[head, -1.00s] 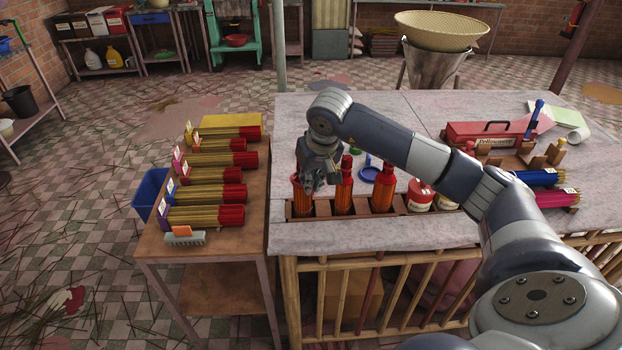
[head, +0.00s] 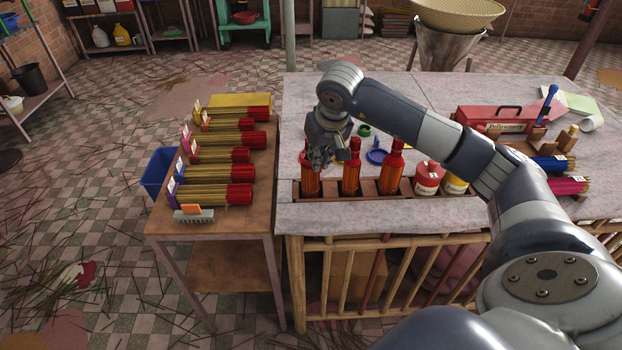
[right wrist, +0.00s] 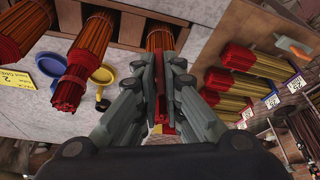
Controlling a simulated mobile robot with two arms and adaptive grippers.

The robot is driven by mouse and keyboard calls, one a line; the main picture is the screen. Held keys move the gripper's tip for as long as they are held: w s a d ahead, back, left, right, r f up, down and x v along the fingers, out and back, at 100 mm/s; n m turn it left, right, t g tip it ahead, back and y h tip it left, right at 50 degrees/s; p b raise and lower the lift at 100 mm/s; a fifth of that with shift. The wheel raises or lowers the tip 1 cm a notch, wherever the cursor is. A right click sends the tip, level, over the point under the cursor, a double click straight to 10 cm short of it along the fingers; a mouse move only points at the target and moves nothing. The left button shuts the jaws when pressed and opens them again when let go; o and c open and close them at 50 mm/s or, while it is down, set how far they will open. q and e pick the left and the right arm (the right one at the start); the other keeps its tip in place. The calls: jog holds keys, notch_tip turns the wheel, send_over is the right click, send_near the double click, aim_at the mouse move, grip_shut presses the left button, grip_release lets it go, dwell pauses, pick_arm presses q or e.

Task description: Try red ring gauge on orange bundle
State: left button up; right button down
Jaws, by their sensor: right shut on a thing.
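Several orange bundles with red ends stand upright in a wooden rack on the table. The leftmost orange bundle (head: 311,182) is under my right gripper (head: 321,163), and it also shows between the fingers in the right wrist view (right wrist: 160,42). My right gripper is shut at this bundle's upper part. A thin strip of red between the fingertips looks like the red ring gauge (right wrist: 158,62); most of it is hidden by the fingers. I cannot tell whether the ring is around the bundle or beside it. My left gripper is not in view.
Two more bundles (head: 351,177) (head: 390,172) stand to the right. Red and yellow jars (head: 428,181) (head: 456,181) are farther right. A side table (head: 215,222) holds lying bundles.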

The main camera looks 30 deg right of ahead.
jog(key=shift+r+p, duration=2.9)
jog(key=shift+r, duration=1.75)
jog(key=shift+a, duration=0.1)
